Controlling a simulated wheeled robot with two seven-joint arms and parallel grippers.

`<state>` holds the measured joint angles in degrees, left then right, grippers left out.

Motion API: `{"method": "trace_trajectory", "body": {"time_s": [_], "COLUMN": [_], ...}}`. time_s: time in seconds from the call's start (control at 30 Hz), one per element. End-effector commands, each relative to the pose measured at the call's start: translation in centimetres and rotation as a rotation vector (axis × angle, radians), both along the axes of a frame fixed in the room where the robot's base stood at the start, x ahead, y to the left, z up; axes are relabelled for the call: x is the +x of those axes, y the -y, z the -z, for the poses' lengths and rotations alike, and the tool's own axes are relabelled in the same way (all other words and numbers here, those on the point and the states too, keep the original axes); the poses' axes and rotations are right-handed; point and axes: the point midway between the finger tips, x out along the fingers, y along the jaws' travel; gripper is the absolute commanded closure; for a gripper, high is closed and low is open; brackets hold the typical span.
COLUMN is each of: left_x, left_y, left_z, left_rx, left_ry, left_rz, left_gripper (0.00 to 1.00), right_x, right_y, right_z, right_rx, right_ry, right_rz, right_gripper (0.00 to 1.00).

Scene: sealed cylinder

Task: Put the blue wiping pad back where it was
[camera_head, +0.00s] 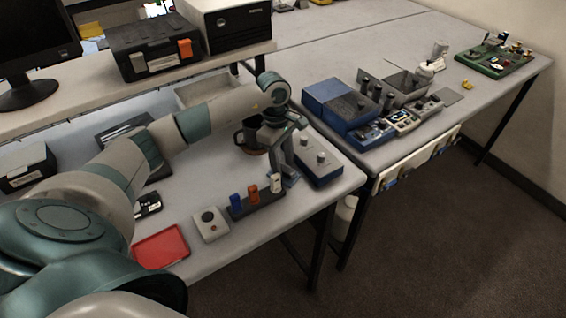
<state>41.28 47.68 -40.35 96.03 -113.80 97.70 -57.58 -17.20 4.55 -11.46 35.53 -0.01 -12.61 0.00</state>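My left arm reaches in from the left, and its gripper (283,168) points down over the near table, close to its right edge. A small blue patch, which may be the blue wiping pad (291,181), shows at the fingertips. The fingers and wrist hide much of it. I cannot tell whether the fingers are shut on it or only above it. My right gripper is not in view.
A grey box with two knobs (318,161) stands just right of the gripper. A dark rack with blue, orange and white pieces (257,203) is in front. A dark mug (250,136) stands behind. A red tray (160,246) and a grey button box (210,225) lie nearer.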

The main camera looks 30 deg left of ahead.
Motion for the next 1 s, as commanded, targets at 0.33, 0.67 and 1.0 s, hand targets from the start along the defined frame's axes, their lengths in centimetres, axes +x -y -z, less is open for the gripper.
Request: {"method": "trace_trajectory", "body": {"time_s": [0.33,0.67,1.0], "left_x": [0.2,0.1,0.1], "left_y": [-0.7,-1.3,-1.5], "left_z": [-4.8,-9.9,-11.7], "left_rx": [0.001,0.001,0.001], "left_ry": [0.008,0.006,0.003], "left_rz": [0.000,0.000,0.000], "left_gripper": [0.60,0.60,0.60], "right_x": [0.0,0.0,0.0], "right_y": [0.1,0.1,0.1], "right_z": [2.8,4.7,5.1], "right_rx": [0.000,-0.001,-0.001], "right_ry": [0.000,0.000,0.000], "right_rz": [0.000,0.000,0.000], "right_gripper": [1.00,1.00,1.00]}}
